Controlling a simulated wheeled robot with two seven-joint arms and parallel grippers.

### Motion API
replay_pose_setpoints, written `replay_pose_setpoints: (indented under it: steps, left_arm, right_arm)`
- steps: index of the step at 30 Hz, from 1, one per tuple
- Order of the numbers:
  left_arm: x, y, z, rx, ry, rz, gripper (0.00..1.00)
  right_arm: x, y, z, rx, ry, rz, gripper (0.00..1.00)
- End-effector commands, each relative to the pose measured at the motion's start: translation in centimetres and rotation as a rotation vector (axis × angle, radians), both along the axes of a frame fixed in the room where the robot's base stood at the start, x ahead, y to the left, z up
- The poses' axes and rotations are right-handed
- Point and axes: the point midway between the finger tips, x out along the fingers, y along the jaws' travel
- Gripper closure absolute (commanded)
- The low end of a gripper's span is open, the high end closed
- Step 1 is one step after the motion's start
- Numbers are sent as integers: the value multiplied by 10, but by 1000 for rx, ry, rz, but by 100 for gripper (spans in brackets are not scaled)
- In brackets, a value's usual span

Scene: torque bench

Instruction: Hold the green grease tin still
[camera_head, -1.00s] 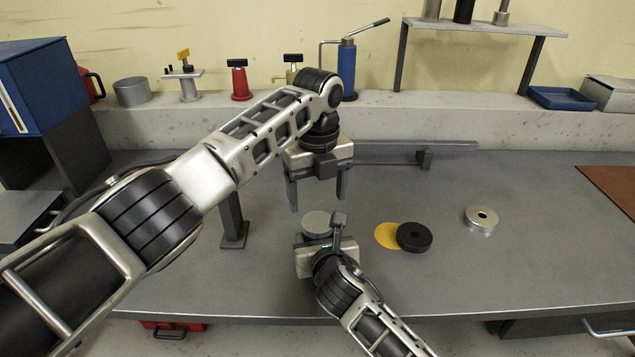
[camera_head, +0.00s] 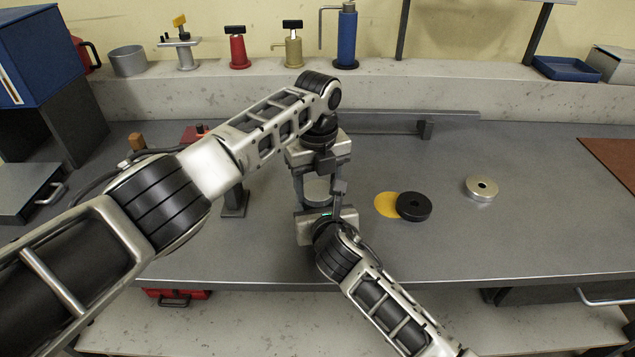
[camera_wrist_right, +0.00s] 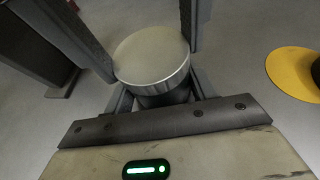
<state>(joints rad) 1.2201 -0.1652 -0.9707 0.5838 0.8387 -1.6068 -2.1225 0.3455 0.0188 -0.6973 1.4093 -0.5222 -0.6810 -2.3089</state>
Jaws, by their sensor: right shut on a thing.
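The tin shows as a round container with a bare grey metal lid (camera_head: 317,190) and a dark side; no green is clear. In the right wrist view its lid (camera_wrist_right: 151,55) tops a dark body. My right gripper (camera_wrist_right: 165,98) is shut on the body below the lid; in the head view it (camera_head: 322,212) sits at the tin's near side. My left gripper (camera_head: 318,183) points down from above, one finger on each side of the lid. Whether its fingers press the lid or stand just clear, I cannot tell.
A yellow disc (camera_head: 384,205) lies partly under a black ring (camera_head: 413,206) right of the tin. A silver ring (camera_head: 481,188) lies farther right. A dark post (camera_head: 234,200) stands to the left. The bench (camera_head: 540,235) is clear at front right.

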Motion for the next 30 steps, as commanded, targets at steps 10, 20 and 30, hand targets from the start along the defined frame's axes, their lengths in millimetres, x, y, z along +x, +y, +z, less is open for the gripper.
replay_pose_setpoints:
  steps: [10,20,30]
  left_arm:
    - [0,-1,1,-3,1,489,71]
    - [0,0,1,-2,1,1377,71]
    - [0,1,2,-2,-2,1697,71]
  right_arm:
    - [-1,0,-2,-1,3,0,100]
    - [-1,0,-2,-1,4,0,100]
    - [-1,0,-2,-1,4,-1,100]
